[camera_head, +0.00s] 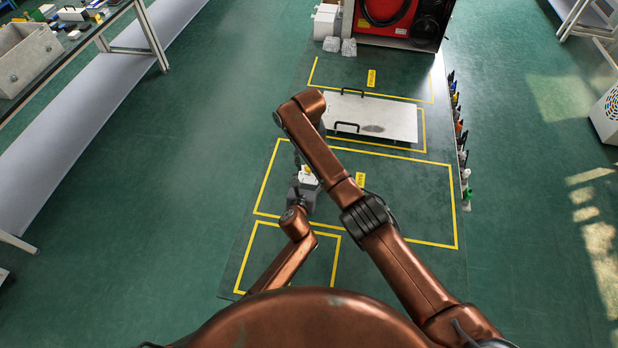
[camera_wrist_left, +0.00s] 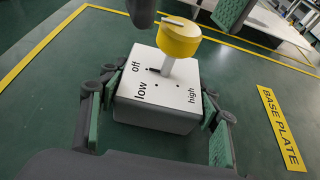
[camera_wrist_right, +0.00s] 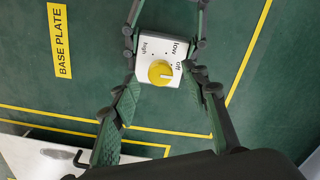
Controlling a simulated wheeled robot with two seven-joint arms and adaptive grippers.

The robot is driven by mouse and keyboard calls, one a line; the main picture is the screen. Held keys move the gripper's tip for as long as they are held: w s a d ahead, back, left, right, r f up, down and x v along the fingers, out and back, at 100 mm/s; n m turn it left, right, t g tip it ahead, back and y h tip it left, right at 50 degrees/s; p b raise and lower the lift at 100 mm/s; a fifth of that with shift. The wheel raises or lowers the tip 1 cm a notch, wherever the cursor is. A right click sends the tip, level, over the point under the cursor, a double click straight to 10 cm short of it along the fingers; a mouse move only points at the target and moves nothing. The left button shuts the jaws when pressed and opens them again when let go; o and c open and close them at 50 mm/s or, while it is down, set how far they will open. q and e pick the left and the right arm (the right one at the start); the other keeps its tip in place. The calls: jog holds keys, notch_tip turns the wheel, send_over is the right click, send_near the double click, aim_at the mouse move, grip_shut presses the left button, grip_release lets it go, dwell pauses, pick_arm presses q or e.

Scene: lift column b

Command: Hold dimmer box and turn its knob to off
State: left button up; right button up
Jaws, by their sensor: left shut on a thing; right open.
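The dimmer box is a small white box (camera_wrist_left: 150,105) marked off, low and high, with a yellow knob (camera_wrist_left: 178,38) on a post. My left gripper (camera_wrist_left: 158,98) is shut on the box from two opposite sides. In the head view the box (camera_head: 308,177) shows above my left gripper (camera_head: 303,193), partly covered. My right gripper (camera_wrist_right: 160,80) is open, its fingers to either side of the knob (camera_wrist_right: 160,72), with no clear contact. In the right wrist view a dark line on the knob points right, near the off label; exact alignment is unclear. My right arm hides its gripper in the head view.
A white plate with black handles (camera_head: 375,117) lies on the floor mat beyond the box. A red cabinet (camera_head: 400,22) stands at the back. Small bottles and tools (camera_head: 460,140) line the mat's right edge. A workbench (camera_head: 90,45) is at the left.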

jog(key=shift+r, duration=2.45)
pick_arm(q)
jog(key=o, duration=1.4)
jog(key=shift+o, duration=0.2)
jog(key=o, duration=0.6)
